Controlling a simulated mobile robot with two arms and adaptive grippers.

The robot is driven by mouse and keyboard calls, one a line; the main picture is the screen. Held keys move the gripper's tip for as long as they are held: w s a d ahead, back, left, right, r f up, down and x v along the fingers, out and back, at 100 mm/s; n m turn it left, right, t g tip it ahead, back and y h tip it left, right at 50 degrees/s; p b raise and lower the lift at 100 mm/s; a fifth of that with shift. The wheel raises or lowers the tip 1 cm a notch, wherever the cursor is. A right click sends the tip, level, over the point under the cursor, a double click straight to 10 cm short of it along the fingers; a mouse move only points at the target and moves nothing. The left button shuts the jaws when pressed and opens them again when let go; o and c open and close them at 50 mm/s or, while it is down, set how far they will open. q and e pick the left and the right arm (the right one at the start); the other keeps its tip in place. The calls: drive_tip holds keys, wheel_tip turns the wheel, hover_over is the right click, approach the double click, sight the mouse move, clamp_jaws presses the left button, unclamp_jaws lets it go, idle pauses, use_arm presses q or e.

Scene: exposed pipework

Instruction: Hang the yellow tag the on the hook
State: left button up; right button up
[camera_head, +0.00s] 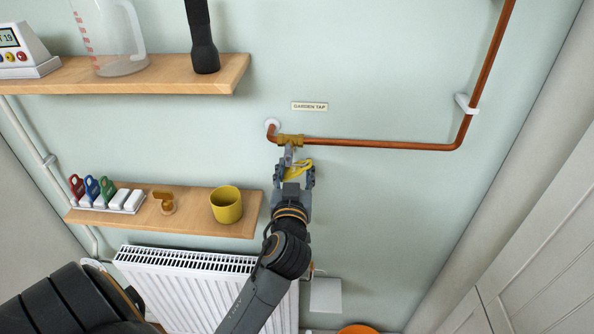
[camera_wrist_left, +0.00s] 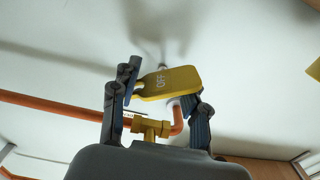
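The yellow tag (camera_wrist_left: 172,83), marked OFF, spans between the two fingers of my left gripper (camera_wrist_left: 165,100) in the left wrist view. Both fingertips appear to touch its ends. In the head view my left gripper (camera_head: 295,166) is just below the brass tap fitting (camera_head: 290,140), with the tag (camera_head: 301,168) at its fingers. The brass fitting (camera_wrist_left: 150,128) also shows below the tag in the left wrist view. I cannot clearly make out a hook, or whether the tag touches the fitting. My right gripper is not in view.
A copper pipe (camera_head: 390,145) runs right from the fitting, under a GARDEN TAP label (camera_head: 310,106). The lower shelf (camera_head: 185,222) holds a yellow mug (camera_head: 226,204) and a rack with red, blue and green tags. A radiator (camera_head: 190,285) is below.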

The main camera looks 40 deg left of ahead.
use_arm(q)
drive_tip(key=shift+d+f, duration=0.1)
drive_tip(key=shift+d, duration=0.05)
drive_tip(key=shift+w+d, duration=0.1)
drive_tip(key=shift+d+f, duration=0.1)
drive_tip(key=v, duration=0.7)
drive_tip(key=shift+s, duration=0.3)
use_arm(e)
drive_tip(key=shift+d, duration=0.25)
